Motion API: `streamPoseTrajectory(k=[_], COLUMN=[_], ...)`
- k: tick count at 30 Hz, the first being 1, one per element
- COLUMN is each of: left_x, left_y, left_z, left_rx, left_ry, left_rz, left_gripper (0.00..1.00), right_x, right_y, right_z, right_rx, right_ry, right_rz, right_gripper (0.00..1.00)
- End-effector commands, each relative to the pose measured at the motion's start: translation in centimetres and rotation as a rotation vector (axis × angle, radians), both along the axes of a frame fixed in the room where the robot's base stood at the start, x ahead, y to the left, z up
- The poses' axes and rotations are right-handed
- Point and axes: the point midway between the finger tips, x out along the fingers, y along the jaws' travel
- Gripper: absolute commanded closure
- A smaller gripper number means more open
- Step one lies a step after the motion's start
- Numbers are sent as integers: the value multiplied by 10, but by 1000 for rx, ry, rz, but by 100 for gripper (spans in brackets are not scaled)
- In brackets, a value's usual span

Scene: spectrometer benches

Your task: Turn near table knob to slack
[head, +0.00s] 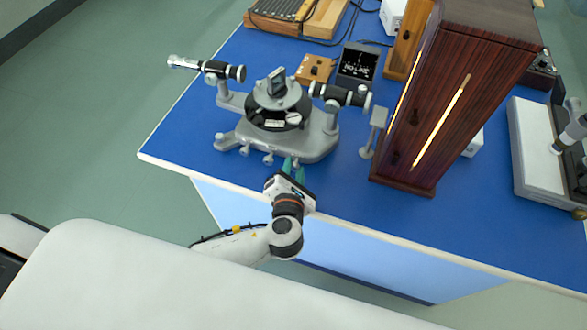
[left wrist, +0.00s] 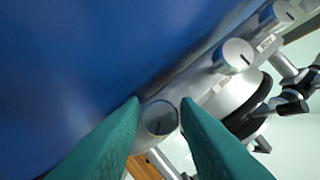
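The grey spectrometer (head: 312,146) stands on the blue bench, with a round table on top and small knobs along its near edge. My left gripper (head: 293,168) is at that edge, pointing at the base. In the left wrist view, its two teal fingers (left wrist: 160,104) are apart, with a round grey knob (left wrist: 160,118) between the tips. Narrow gaps seem to show beside the knob; the gripper does not look closed on it. Two more silver knobs (left wrist: 233,56) sit farther up the row, with a small label too blurred to read. My right gripper is not in view.
A tall dark wooden cabinet (head: 462,90) with a lit slit stands to the right. A small stand (head: 374,132) is beside it. The blue bench's front left (head: 180,140) is bare.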

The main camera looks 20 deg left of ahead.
Motion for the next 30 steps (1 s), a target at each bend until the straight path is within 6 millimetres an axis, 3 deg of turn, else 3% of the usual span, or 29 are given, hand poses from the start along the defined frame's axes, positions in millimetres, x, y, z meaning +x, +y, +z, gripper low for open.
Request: streamPoseTrajectory(k=[1, 5, 17, 30], left_x=[0, 0, 0, 0], left_y=[0, 0, 1, 3], left_z=[0, 0, 3, 4], left_rx=[0, 0, -76, -440], left_ry=[0, 0, 4, 18], left_rz=[0, 0, 0, 2], left_gripper=[80, 100, 100, 100], right_x=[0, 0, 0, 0], right_y=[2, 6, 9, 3], right_z=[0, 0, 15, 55], right_rx=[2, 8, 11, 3], right_ry=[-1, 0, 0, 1], right_rz=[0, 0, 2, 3], right_gripper=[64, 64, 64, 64])
